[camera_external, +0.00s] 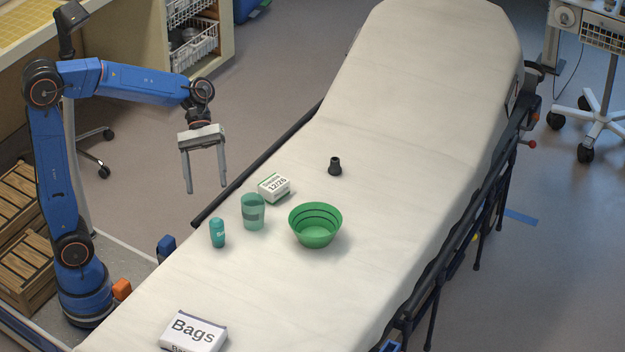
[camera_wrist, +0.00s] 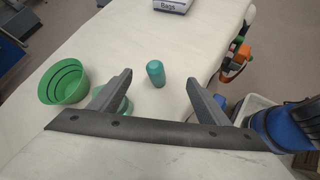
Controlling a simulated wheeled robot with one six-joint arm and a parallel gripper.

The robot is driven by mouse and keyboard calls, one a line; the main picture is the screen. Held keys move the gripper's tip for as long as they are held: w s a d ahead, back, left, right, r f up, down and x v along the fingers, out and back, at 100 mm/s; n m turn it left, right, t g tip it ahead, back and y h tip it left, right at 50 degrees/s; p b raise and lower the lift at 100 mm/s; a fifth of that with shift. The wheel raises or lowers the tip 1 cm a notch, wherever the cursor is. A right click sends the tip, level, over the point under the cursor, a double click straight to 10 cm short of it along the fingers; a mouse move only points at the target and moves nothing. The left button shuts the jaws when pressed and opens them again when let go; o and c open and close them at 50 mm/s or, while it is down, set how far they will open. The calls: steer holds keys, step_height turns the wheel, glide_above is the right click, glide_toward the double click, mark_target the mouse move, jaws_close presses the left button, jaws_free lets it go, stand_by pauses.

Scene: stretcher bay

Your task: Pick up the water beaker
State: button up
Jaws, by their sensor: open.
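The water beaker (camera_external: 253,212) is a translucent green cup standing upright on the stretcher, between a small teal bottle (camera_external: 217,233) and a green bowl (camera_external: 315,227). My gripper (camera_external: 204,190) is open and empty, pointing down, above and to the left of the beaker in the external view. In the wrist view my gripper (camera_wrist: 159,82) shows its two fingers spread. There the beaker (camera_wrist: 127,104) is partly hidden behind the left finger, and the teal bottle (camera_wrist: 156,73) shows between the fingertips. The fingers appear to touch nothing.
A white box with green edges (camera_external: 273,187) stands just behind the beaker. A small black object (camera_external: 335,166) is farther back. A Bags box (camera_external: 194,332) lies at the near end. A dark side rail (camera_external: 260,172) runs along the stretcher's left edge. The stretcher's upper part is clear.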

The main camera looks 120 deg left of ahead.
steer(key=s+a+n+t, duration=0.2)
steer(key=a+n+t, duration=0.3)
steer(key=a, duration=1.1)
steer(key=n, duration=0.1)
glide_toward(249, 204)
steer(key=shift+g, duration=0.4)
steer(key=x, duration=0.7)
steer(key=shift+w, duration=0.35)
steer(key=shift+x, duration=2.85)
steer(key=shift+r, duration=0.15)
steer(key=c, duration=1.2)
